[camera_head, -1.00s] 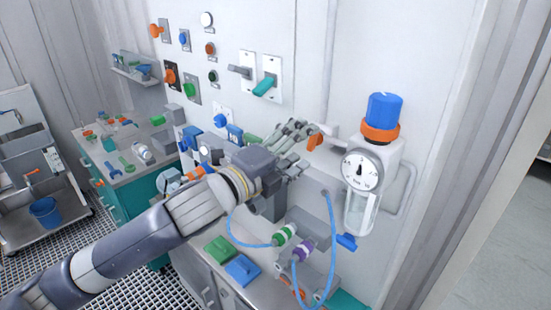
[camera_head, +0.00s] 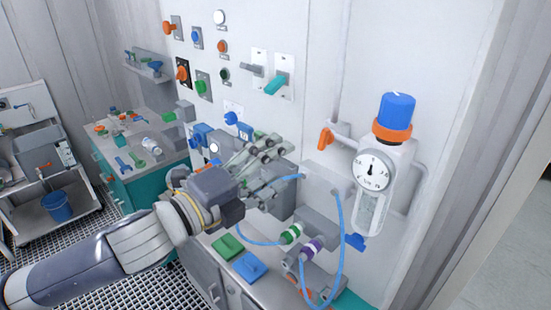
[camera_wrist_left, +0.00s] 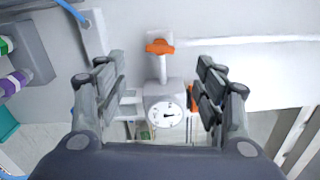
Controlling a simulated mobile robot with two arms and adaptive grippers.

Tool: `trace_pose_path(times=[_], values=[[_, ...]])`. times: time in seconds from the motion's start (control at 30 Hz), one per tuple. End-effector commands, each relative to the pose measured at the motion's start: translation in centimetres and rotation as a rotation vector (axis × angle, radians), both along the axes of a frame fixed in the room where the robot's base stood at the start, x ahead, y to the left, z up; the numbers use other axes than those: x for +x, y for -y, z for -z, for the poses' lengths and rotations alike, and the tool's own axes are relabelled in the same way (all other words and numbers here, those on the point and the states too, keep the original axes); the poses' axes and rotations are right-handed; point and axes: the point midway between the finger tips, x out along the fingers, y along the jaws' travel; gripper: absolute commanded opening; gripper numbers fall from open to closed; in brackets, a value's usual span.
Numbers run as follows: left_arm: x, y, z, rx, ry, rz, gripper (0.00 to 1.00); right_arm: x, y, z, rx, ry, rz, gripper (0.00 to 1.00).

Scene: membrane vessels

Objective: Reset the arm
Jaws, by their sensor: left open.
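My left gripper (camera_head: 275,170) reaches in from the lower left in the head view, in front of the wall panel. Its fingers are spread and nothing shows between them. In the left wrist view its two fingers (camera_wrist_left: 162,62) stand wide apart. Between them, farther off, show an orange valve handle (camera_wrist_left: 160,46) and a round white gauge (camera_wrist_left: 166,112). In the head view the orange handle (camera_head: 325,138) is right of my fingers, apart from them. The gauge (camera_head: 373,171) is on the regulator with the blue and orange cap (camera_head: 397,107). My right gripper is not in view.
Blue hoses (camera_head: 341,240) loop near the green-banded (camera_head: 291,234) and purple-banded (camera_head: 311,248) connectors, below right of my gripper. Green (camera_head: 227,246) and blue (camera_head: 249,266) pads lie on the bench. Wall switches (camera_head: 275,84) are above. A cluttered teal bench (camera_head: 127,183) stands left.

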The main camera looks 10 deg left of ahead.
Motion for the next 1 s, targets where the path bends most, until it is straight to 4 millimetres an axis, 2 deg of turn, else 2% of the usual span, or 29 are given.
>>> trace_pose_path(times=[0.13, 0.23, 0.37, 0.53, 0.67, 0.8, 1.0], values=[[0.0, 0.0, 2.0, -0.066, -0.087, -0.029, 0.63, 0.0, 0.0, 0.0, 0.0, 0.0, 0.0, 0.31], [0.0, -0.3, 5.0, -0.168, -0.221, -0.087, 0.63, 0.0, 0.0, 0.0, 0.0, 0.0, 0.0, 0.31], [-0.6, -1.5, 10.2, -0.339, -0.446, -0.214, 0.63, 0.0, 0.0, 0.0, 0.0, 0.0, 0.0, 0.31], [-2.9, -4.0, 18.1, -0.559, -0.747, -0.438, 0.63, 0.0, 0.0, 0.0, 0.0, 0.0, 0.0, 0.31], [-6.4, -6.4, 24.5, -0.717, -0.972, -0.653, 0.63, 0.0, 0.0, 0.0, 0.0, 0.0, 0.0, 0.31], [-11.4, -8.7, 30.4, -0.852, -1.169, -0.895, 0.63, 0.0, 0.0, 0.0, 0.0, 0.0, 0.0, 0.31], [-18.6, -10.9, 35.9, -0.974, -1.356, -1.194, 0.63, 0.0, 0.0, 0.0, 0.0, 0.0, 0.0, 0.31]])
